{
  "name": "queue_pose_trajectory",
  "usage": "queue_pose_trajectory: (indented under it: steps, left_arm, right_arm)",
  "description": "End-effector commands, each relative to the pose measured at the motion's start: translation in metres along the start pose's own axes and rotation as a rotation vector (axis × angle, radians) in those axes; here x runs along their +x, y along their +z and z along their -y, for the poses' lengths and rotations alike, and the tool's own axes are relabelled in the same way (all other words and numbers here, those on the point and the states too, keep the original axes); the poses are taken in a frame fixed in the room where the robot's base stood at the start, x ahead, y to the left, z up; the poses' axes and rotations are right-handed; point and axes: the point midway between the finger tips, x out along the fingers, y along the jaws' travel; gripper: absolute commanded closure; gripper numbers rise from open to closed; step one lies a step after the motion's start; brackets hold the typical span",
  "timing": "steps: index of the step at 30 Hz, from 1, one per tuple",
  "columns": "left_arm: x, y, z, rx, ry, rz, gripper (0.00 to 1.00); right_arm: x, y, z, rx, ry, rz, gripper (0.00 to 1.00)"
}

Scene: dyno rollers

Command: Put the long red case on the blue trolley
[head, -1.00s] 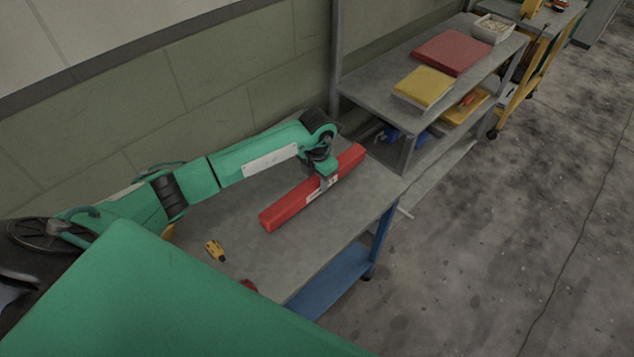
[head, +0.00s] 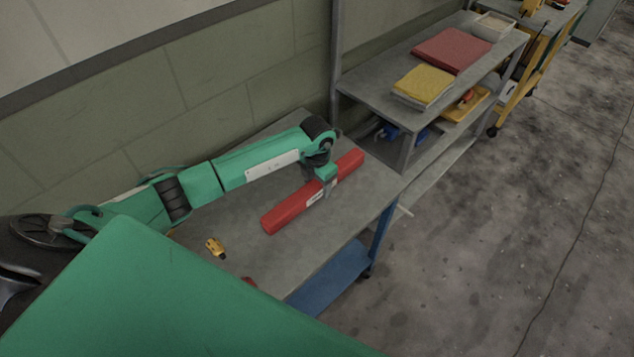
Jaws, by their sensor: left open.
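The long red case (head: 290,210) has a white label on its side. It lies on the grey top of the blue trolley (head: 318,257), slanting from lower left to upper right. The trolley has blue legs and a blue lower shelf (head: 328,282). My left gripper (head: 329,188) is at the case, a little right of its middle, with its open fingers beside it. The far finger is hidden behind the case. My right gripper is out of view.
A small yellow tool (head: 215,247) and a partly hidden red item (head: 249,281) lie near the trolley's near edge. A grey shelf (head: 375,90) beyond holds a red case (head: 452,49) and a yellow case (head: 424,84). The floor at right is clear.

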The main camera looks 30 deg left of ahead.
Motion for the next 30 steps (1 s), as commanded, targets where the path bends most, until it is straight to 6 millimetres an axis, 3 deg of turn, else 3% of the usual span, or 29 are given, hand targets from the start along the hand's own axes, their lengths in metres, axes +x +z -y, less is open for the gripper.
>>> queue_pose_trajectory:
  steps: [5, 12, 18, 24, 30]
  left_arm:
    - [-0.021, 0.001, -0.001, 0.000, 0.003, 0.004, 0.38]
    - [-0.074, 0.001, -0.001, 0.001, 0.004, 0.005, 0.38]
    - [-0.108, 0.001, 0.000, 0.000, 0.001, 0.003, 0.38]
    - [-0.121, 0.000, 0.000, 0.000, 0.000, 0.000, 0.38]
    - [-0.122, 0.000, 0.000, 0.000, 0.000, 0.000, 0.38]
  right_arm:
    - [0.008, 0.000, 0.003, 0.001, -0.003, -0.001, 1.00]
    - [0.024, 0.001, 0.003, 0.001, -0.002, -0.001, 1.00]
    - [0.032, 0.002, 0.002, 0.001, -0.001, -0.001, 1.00]
    - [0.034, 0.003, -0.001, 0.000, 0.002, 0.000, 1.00]
    - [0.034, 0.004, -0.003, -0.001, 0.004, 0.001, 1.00]
